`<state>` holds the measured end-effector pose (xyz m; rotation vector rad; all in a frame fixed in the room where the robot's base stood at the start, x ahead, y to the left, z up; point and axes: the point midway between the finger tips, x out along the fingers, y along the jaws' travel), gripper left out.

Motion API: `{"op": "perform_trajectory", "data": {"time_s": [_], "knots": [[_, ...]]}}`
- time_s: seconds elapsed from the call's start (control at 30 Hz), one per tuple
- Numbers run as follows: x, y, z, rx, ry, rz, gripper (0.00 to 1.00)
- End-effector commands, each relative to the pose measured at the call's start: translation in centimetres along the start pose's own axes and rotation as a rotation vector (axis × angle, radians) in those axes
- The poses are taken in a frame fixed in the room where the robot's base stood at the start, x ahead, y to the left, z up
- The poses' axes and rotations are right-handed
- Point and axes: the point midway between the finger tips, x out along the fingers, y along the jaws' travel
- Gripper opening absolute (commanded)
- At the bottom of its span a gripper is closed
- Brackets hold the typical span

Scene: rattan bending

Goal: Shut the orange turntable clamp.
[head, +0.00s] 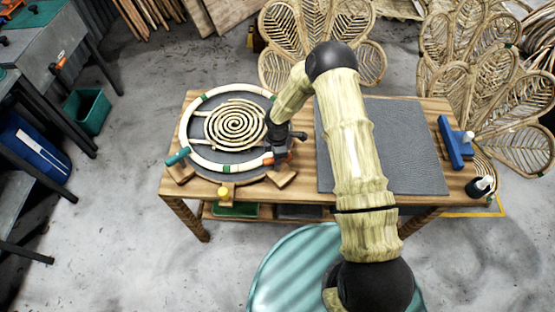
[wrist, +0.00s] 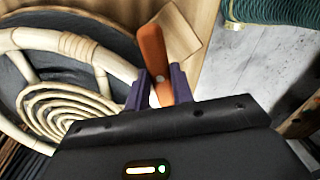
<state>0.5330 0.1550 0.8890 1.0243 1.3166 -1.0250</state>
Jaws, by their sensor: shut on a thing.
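The orange turntable clamp (wrist: 152,50) shows in the wrist view as an orange lever between the two purple fingers of my gripper (wrist: 161,88). My gripper is shut on this lever. In the head view the clamp (head: 269,161) is a small orange patch at the turntable's lower right edge, beside my gripper (head: 281,156). The dark round turntable (head: 212,171) carries a pale rattan ring (head: 196,154) and a rattan spiral (head: 235,125). The wrist view also shows the ring (wrist: 50,39) and spiral (wrist: 62,103) left of the clamp. My gripper hides part of the clamp's base.
The wooden table (head: 305,100) holds a grey mat (head: 410,140) right of the turntable. A blue tool (head: 450,143) and a small bottle (head: 479,187) stand at its right end. A teal handle (head: 177,157) sticks out at the turntable's left. My arm crosses above the mat.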

Motion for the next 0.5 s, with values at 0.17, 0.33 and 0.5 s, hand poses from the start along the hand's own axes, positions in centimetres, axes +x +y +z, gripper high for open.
{"op": "perform_trajectory", "data": {"time_s": [0.17, 0.33, 0.5], "knots": [[0.38, 0.15, -0.05, 0.166, 0.000, 0.005, 0.01], [0.33, 0.14, -0.08, 0.327, 0.001, 0.004, 0.01], [0.30, 0.16, -0.05, 0.490, 0.001, 0.005, 0.01]]}}
